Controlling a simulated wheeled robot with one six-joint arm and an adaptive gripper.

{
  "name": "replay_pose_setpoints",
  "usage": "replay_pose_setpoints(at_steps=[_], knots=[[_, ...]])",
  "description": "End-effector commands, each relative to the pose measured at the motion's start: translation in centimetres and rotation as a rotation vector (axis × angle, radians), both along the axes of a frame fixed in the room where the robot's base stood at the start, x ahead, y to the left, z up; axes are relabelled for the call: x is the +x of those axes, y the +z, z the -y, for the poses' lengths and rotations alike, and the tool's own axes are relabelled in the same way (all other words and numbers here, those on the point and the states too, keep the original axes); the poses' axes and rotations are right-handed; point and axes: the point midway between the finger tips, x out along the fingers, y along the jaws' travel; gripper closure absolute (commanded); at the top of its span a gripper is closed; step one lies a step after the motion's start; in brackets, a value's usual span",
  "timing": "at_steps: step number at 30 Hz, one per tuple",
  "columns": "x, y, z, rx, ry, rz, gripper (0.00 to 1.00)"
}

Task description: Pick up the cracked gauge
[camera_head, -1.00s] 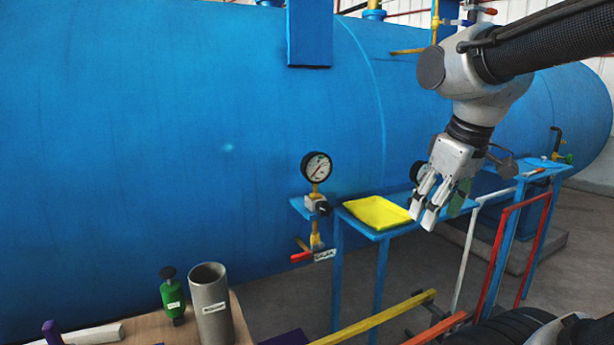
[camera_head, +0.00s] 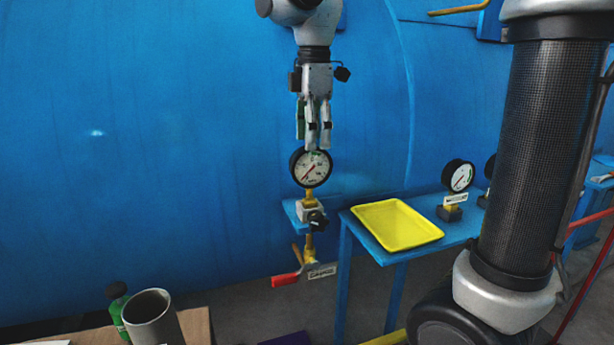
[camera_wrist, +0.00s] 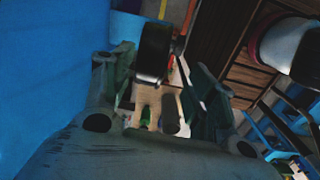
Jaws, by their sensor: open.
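A round gauge (camera_head: 311,168) with a white dial and black rim stands upright on a brass fitting and valve in front of the blue tank. No crack can be made out at this size. My gripper (camera_head: 314,146) points straight down just above it, open, with its fingertips at the top rim. In the wrist view, the gauge's dark rim (camera_wrist: 154,52) shows between the open fingers (camera_wrist: 160,80). A second gauge (camera_head: 459,176) stands on the blue table, with a small label. A third, partly hidden gauge (camera_head: 490,166) is behind my arm.
A yellow tray (camera_head: 397,225) lies empty on the blue table (camera_head: 360,232). A red-handled valve (camera_head: 286,280) hangs below the mounted gauge. A grey cup (camera_head: 152,318) and a green bottle (camera_head: 117,305) stand at lower left. The blue tank (camera_head: 180,130) fills the background.

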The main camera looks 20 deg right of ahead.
Motion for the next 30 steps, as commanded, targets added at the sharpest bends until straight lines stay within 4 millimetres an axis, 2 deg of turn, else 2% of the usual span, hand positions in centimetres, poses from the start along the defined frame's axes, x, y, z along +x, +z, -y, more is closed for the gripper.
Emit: replay_pose_setpoints(at_steps=[5, 8, 22, 30], knots=[[0.5, -0.2, -0.8, -0.005, 0.052, -0.013, 0.43], [0.5, -1.0, -0.8, -0.006, 0.057, -0.015, 0.43], [0.4, -7.4, -0.3, -0.006, 0.054, -0.014, 0.43], [0.4, -7.8, -0.4, -0.005, 0.054, -0.012, 0.43]])
